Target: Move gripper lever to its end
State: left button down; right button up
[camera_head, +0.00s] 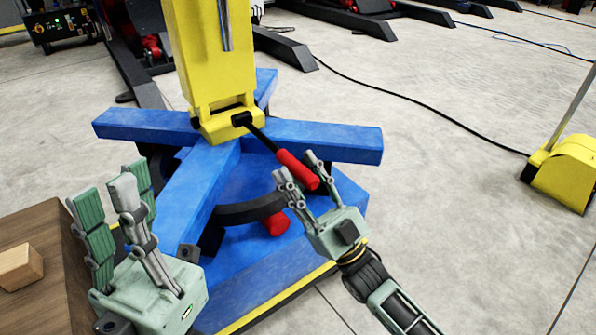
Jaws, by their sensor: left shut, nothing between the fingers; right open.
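The gripper lever is a black rod with a red grip (297,169). It juts from the base of the yellow column (212,60), slanting down to the right. My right gripper (297,168) is open around the lower end of the red grip, with one finger on each side. I cannot tell whether the fingers touch it. My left gripper (118,190) is shut and empty, upright at the lower left, well apart from the lever.
Blue crossed beams (330,140) lie under the column on a blue base (255,295) with a yellow edge. A second red grip (275,223) sits below the lever. A wooden block (20,267) lies on a brown surface (40,230) at left.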

jog(key=shift+w+a+r, duration=0.2)
jog(key=shift+a+r, duration=0.05)
jog(key=shift+r, duration=0.05)
jog(key=shift+c, duration=0.5)
grip_shut()
